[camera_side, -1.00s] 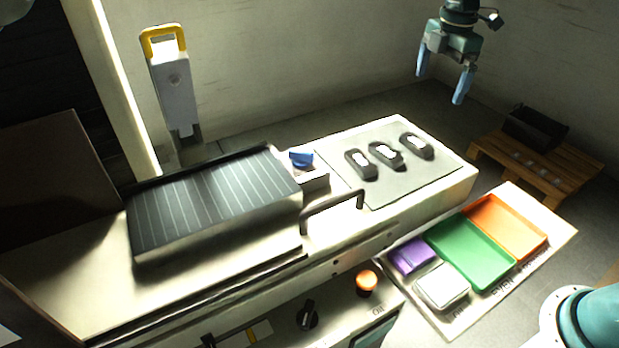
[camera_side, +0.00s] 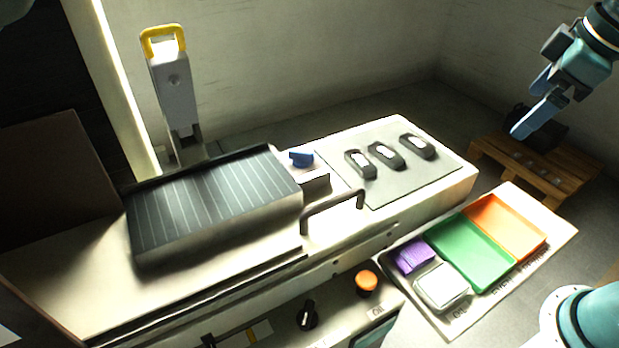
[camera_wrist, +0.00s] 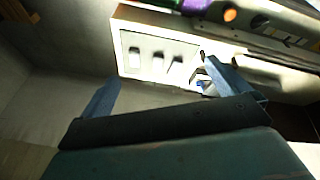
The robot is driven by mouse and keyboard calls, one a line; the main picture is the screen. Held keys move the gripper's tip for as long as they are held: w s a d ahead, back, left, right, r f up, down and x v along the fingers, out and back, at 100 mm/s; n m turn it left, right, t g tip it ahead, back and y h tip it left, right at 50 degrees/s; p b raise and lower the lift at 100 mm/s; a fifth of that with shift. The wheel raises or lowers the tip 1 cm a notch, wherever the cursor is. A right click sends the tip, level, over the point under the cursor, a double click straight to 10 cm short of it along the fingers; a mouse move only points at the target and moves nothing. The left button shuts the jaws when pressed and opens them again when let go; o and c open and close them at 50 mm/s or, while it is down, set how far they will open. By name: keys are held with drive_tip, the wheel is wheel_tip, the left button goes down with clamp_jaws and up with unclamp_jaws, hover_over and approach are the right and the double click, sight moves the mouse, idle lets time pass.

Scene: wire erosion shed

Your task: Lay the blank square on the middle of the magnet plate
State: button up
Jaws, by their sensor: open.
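The magnet plate (camera_side: 215,203) is the dark block with pale stripes at the left of the machine bed; nothing lies on its top. Three small dark pieces with pale tops stand in a row on a grey mat (camera_side: 397,192) at the bed's right end: a left one (camera_side: 359,164), a middle one (camera_side: 386,156) and a right one (camera_side: 417,146). I cannot tell which, if any, is the blank square. The pieces also show in the wrist view, the middle one (camera_wrist: 158,57) among them. My gripper (camera_side: 530,108) is open and empty, high at the right, apart from everything.
A blue knob (camera_side: 301,159) and a handle (camera_side: 333,207) stand between plate and mat. In front are a green tray (camera_side: 470,255), an orange tray (camera_side: 506,228), a purple block (camera_side: 412,257) and a white-topped box (camera_side: 441,287). A pallet (camera_side: 540,172) stands at the right.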

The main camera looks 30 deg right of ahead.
drive_tip(key=s+a+f+m+t, duration=0.1)
drive_tip(key=s+f+m, duration=0.2)
drive_tip(key=s, duration=0.5)
drive_tip(key=shift+s+f+m, duration=0.2)
drive_tip(key=shift+f+m, duration=0.05)
drive_tip(key=shift+m, duration=0.65)
drive_tip(key=shift+w+a, duration=0.1)
